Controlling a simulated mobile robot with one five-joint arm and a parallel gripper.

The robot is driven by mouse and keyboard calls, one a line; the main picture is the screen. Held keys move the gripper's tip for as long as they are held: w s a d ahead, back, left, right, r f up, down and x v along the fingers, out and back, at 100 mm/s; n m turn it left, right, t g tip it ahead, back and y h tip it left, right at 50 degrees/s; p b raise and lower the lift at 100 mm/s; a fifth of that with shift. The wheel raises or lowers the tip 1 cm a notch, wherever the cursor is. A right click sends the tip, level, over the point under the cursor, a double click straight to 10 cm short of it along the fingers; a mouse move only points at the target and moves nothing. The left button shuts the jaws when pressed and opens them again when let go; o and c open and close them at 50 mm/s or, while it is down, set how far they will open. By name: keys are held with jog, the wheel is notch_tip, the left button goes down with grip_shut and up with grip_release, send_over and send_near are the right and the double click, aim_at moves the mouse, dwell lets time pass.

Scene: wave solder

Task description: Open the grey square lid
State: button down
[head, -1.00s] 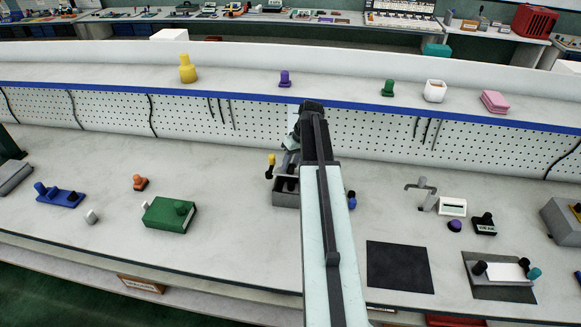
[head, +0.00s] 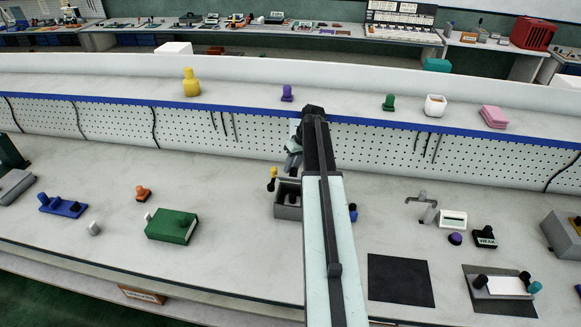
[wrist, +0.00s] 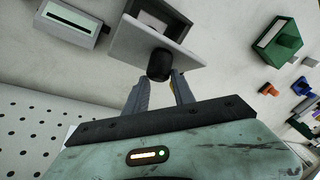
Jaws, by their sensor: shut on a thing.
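The grey square lid (wrist: 143,44) is a flat plate with a black knob (wrist: 160,64). In the wrist view it stands tilted at the near edge of the grey box (wrist: 181,19), and part of the dark opening shows behind it. My gripper (wrist: 160,77) is shut on the black knob. In the head view the grey box (head: 288,212) stands on the bench with a dark inside showing. My gripper (head: 293,160) is above it, partly hidden by my arm. Whether the lid touches the box is unclear.
A yellow-topped item (head: 272,175) stands close left of the box and a blue item (head: 353,212) close right. A green block (head: 172,228) lies further left. A metal tap-like fixture (head: 428,208) and a black mat (head: 400,280) are to the right.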

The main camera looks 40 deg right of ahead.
jog(key=shift+s+d+f, duration=0.1)
jog(key=shift+s+d, duration=0.15)
jog(key=shift+d, duration=0.25)
jog(key=c, duration=1.2)
grip_release()
jog(key=shift+c, duration=0.2)
jog(key=shift+o, duration=0.7)
jog(key=shift+d+f, duration=0.15)
jog(key=shift+d, duration=0.1)
jog(key=shift+a, duration=0.2)
jog(key=shift+r, duration=0.2)
notch_tip(320, 180, up, 5)
jog(key=p, duration=0.5)
jog(key=s+d, duration=0.8)
jog(key=s, duration=0.2)
jog(key=shift+s+f, duration=0.2)
